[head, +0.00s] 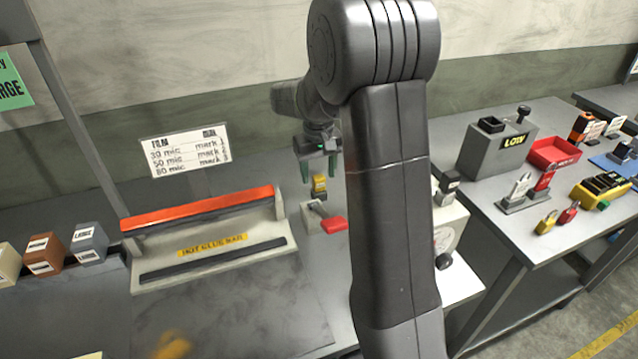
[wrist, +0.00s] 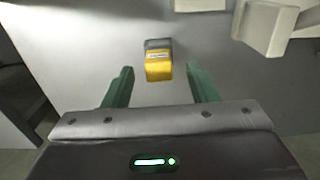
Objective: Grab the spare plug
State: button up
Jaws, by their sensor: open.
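A small yellow block with a grey end and a pale label, which looks like the spare plug (head: 319,187), is at the back of the bench, right of the heat sealer. In the wrist view the yellow plug (wrist: 159,68) lies ahead of my fingers, roughly centred between them against a grey surface. My gripper (head: 318,168) has green fingers spread apart, and nothing is held. In the head view it is just above the plug. In the wrist view the fingers stand to either side of the plug's line, with gaps on both sides. The label is too small to read.
The heat sealer (head: 205,240) with an orange bar stands left of the plug. A red-handled lever (head: 332,224) is close on the right. A pale block (wrist: 266,28) juts out at the upper right in the wrist view. Another bench (head: 500,232) holds padlocks and a red tray.

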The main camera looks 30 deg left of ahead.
aim_at(319, 177)
jog(key=shift+f, duration=1.5)
jog(key=shift+w, duration=0.1)
jog(key=c, duration=1)
jog(key=shift+c, duration=0.4)
jog(key=shift+r, duration=0.15)
